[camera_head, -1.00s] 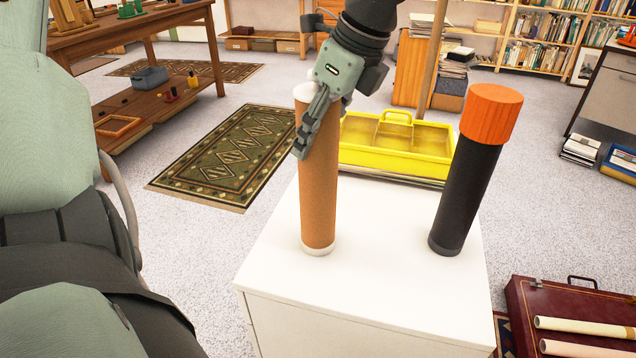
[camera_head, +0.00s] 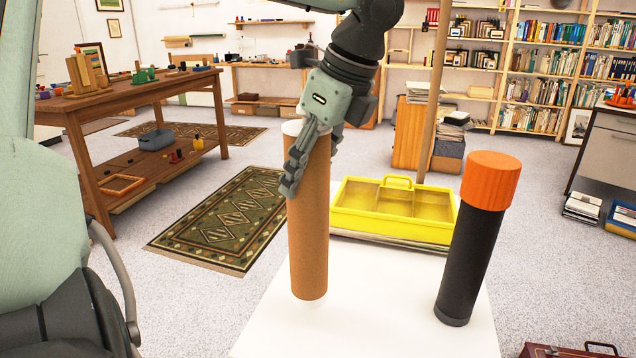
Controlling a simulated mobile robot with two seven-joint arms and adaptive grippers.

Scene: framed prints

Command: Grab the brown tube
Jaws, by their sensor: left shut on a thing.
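The brown tube (camera_head: 312,235) is upright with a pale cap at its top and a pale rim at its bottom, in the head view's middle. My left gripper (camera_head: 308,160) is shut on the tube near its top, one finger lying across the front left side. The tube's bottom appears slightly above the white cabinet top (camera_head: 385,325); the gap is hard to make out. A black tube with an orange cap (camera_head: 470,245) stands to the right on the same top. My right gripper is not in view.
A yellow tray (camera_head: 385,232) lies behind the cabinet top, beside a wooden post (camera_head: 432,90). A wooden workbench (camera_head: 140,95) stands at left, with a patterned rug (camera_head: 215,225) on the floor. A dark red case (camera_head: 570,350) shows at lower right.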

